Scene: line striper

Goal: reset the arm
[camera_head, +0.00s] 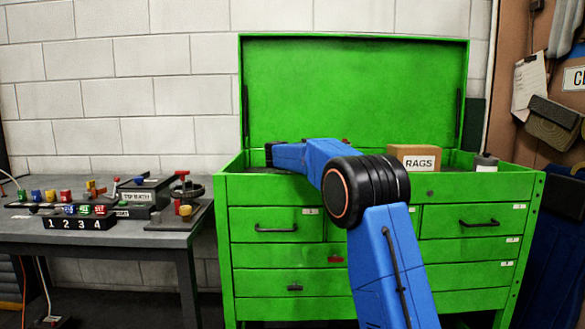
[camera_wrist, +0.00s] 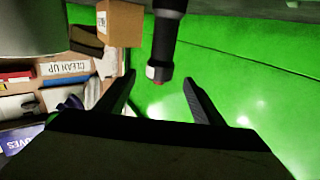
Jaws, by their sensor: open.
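My gripper (camera_wrist: 159,86) shows in the wrist view with its two dark fingers spread apart. Nothing is between the fingertips. A dark cylinder with a reddish tip (camera_wrist: 165,45) hangs into the picture just beyond them; I cannot tell whether it is near or touching. In the head view, my blue arm rises in front of the green tool chest (camera_head: 270,192) and bends left at its black joint. Its far end lies over the chest's open top, and the gripper fingers cannot be made out there.
A cardboard rags box (camera_head: 415,157) and a grey cylinder (camera_head: 486,162) stand on the chest's right side. The raised lid (camera_head: 355,90) closes off the back. A grey bench (camera_head: 110,238) at left holds switches and numbered controls. A pouch (camera_head: 552,122) hangs at right.

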